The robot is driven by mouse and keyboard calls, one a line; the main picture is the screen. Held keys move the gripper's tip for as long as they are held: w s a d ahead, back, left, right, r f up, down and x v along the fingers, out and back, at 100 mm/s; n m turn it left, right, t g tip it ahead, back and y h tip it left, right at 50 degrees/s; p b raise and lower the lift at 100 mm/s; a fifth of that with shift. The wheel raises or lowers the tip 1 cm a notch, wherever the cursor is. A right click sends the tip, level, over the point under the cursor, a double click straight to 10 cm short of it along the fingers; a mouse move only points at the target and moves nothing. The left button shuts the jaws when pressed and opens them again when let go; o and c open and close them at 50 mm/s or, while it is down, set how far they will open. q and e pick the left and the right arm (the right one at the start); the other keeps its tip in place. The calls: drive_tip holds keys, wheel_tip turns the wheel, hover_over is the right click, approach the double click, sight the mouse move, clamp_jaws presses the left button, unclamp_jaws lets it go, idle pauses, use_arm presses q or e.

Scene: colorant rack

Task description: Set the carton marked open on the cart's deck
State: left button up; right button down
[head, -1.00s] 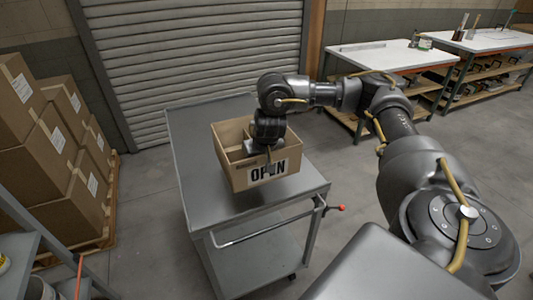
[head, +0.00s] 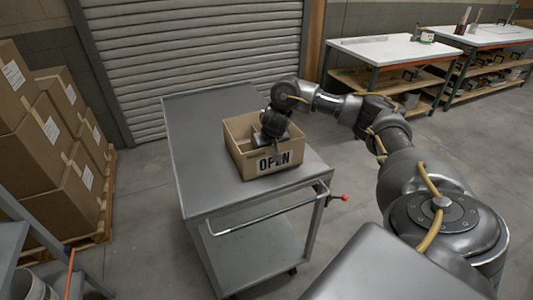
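The fingertips are small and partly hidden by the wall. My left gripper is not in view.
The deck is bare left of and behind the carton. The cart has a push handle (head: 265,215) with a red knob at the front. Stacked boxes (head: 55,150) stand on a pallet at left. White-topped workbenches (head: 390,50) stand at back right.

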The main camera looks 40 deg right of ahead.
drive_tip(key=shift+f, duration=0.25)
drive_tip(key=c, duration=2.1)
unclamp_jaws()
drive_tip(key=o, duration=0.5)
drive_tip(key=shift+f, duration=0.1)
drive_tip(key=shift+c, duration=0.2)
